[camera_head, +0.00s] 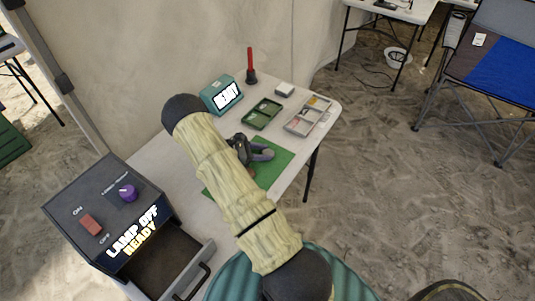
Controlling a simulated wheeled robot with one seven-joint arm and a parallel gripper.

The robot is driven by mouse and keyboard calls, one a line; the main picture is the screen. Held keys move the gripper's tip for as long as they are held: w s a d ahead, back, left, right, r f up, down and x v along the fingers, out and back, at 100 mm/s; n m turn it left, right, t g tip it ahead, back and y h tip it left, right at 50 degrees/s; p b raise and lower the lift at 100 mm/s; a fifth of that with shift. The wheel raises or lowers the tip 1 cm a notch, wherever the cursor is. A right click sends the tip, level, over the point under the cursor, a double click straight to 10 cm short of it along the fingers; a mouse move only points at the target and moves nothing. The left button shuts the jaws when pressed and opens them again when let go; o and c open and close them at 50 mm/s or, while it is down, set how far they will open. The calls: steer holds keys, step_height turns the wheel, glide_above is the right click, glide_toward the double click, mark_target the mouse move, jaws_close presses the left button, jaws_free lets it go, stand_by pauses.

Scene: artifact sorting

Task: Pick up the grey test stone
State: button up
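My gripper (264,153) is over the green mat (284,158) on the table. It is small and partly behind my own arm, so I cannot tell whether its fingers are apart. I cannot make out the grey test stone for certain; it may be hidden behind my arm or gripper. A divided grey tray (300,128) at the table's right edge holds a few small items too small to identify. A green tray (262,114) stands beyond the mat.
A teal box reading "READY" (227,96), a red-handled tool (250,68) and a small white box (285,89) stand at the table's back. A dark lamp machine (108,212) with a drawer (190,273) is at lower left. A folding chair (495,70) is at right.

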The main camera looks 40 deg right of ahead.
stand_by(0.3)
step_height(320, 180, up, 10)
stand_by(0.5)
stand_by(0.5)
